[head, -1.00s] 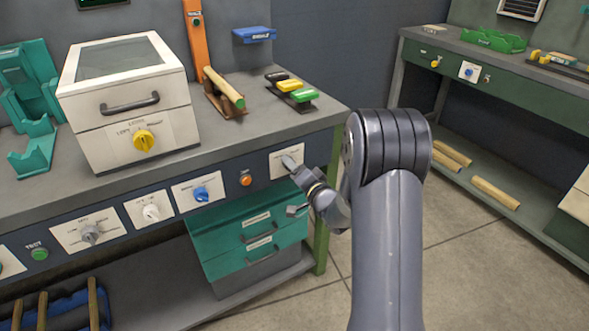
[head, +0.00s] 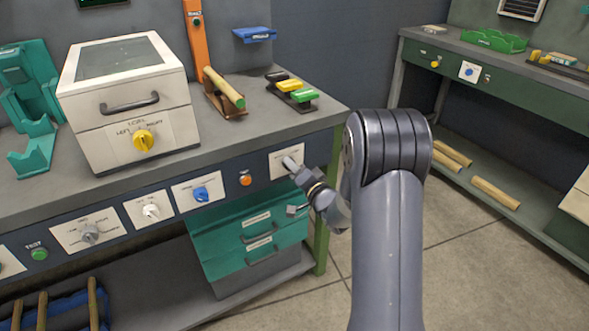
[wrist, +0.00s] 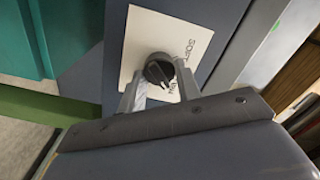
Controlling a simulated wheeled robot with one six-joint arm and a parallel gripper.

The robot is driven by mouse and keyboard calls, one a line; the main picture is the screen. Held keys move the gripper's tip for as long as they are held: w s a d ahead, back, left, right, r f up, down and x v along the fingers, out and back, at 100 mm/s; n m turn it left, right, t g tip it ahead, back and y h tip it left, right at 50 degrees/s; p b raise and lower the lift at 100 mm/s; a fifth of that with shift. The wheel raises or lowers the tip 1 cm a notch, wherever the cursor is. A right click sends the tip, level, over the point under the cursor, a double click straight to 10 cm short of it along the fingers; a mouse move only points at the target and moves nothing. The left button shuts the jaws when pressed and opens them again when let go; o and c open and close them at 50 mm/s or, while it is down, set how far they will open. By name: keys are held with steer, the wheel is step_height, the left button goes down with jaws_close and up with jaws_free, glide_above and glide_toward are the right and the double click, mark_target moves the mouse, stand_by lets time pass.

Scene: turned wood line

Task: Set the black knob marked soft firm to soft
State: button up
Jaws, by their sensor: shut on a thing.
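The black knob (wrist: 159,70) sits on a white plate (wrist: 150,33) lettered SOFT and, partly hidden, a second word. In the wrist view the knob is between the two fingers of my gripper (wrist: 160,85), which is shut on it. The knob's pale pointer line shows, but the finger hides part of the lettering near it. In the head view my gripper (head: 291,164) reaches the white plate (head: 280,160) at the right end of the bench's front panel. It hides the knob there.
Left along the panel are an orange button (head: 245,180), a blue knob (head: 201,194), a white knob (head: 151,211) and a grey knob (head: 90,234). A green bench leg (head: 322,215) is close by.

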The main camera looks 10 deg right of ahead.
steer(key=shift+f+n+b, duration=0.1)
steer(key=shift+n+b, duration=0.2)
steer(key=shift+b, duration=0.05)
steer(key=n+b, duration=1.4)
steer(key=n, duration=0.3)
steer(key=shift+a, duration=0.1)
stand_by(0.4)
steer(key=o, duration=1)
steer(key=shift+s, duration=0.1)
steer(key=p+v, duration=0.2)
steer(key=v, duration=0.8)
steer(key=shift+s, duration=0.35)
